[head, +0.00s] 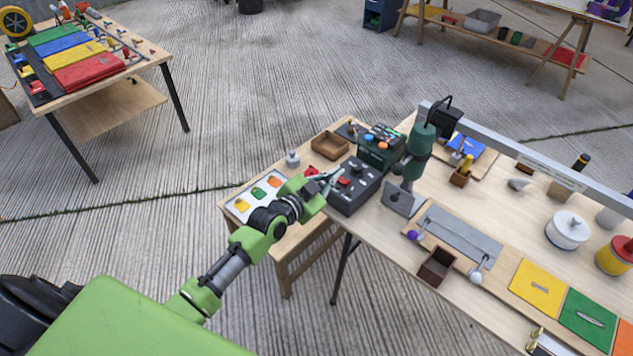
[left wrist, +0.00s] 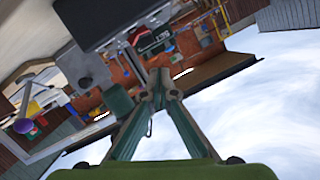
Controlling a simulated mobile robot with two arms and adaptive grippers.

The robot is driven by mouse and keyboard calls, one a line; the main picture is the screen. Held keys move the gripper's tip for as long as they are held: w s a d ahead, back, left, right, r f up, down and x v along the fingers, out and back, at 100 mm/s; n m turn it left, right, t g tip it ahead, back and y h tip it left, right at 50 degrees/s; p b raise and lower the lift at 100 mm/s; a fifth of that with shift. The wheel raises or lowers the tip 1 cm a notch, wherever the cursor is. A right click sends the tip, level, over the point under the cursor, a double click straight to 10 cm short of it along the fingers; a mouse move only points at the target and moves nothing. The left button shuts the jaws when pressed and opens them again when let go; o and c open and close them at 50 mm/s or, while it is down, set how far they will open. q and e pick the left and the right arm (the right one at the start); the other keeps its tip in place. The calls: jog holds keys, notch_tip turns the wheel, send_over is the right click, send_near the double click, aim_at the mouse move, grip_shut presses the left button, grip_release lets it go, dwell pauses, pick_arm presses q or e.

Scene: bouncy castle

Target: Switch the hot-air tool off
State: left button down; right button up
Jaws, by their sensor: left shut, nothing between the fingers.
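The hot-air tool (head: 420,140) is a dark green, upright cylinder held at a metal stand on the long workbench. Left of it is a dark control box (head: 352,196) with a red switch (head: 344,182) and a dark knob on top; whether the switch is on or off cannot be told. My left gripper (head: 333,176) is shut and empty, its tips close to the box's left side; contact cannot be told. In the left wrist view its fingers (left wrist: 158,80) meet below a dark box (left wrist: 100,18) with a red part at its edge. My right gripper is not in view.
A green box with coloured knobs (head: 380,147) stands behind the control box. A wooden tray (head: 330,145) and a white board with coloured pieces (head: 240,207) lie on the small side table. A long metal rail (head: 540,163) crosses the workbench; open floor lies left.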

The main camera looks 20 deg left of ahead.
pick_arm(q)
jog(key=v, duration=0.7)
jog(key=shift+s+a+b, duration=0.15)
jog(key=shift+a+b, duration=0.15)
jog(key=shift+a, duration=0.1)
jog(key=s+a+f+n+g+y, duration=0.15)
jog(key=s+f, duration=0.25)
jog(key=f, duration=0.6)
jog(key=s+a+f+n+g, duration=0.1)
jog(key=s+f+g, duration=0.3)
jog(key=f, duration=0.7)
jog(key=s+a+f+n+g+y, duration=0.1)
jog(key=s+f, duration=0.4)
jog(key=f, duration=0.5)
jog(key=s+d+f+g, duration=0.1)
jog(key=s+f, duration=0.5)
jog(key=s, duration=0.6)
jog(key=s+d+f+n+g+y, duration=0.1)
jog(key=s+f+g, duration=0.3)
jog(key=s+f, duration=0.3)
jog(key=s+d+f+n+g, duration=0.1)
jog(key=s+f, duration=0.6)
jog(key=s, duration=1.1)
jog(key=shift+d+f+g, duration=0.2)
jog(key=shift+d+g, duration=0.05)
jog(key=shift+g, duration=0.6)
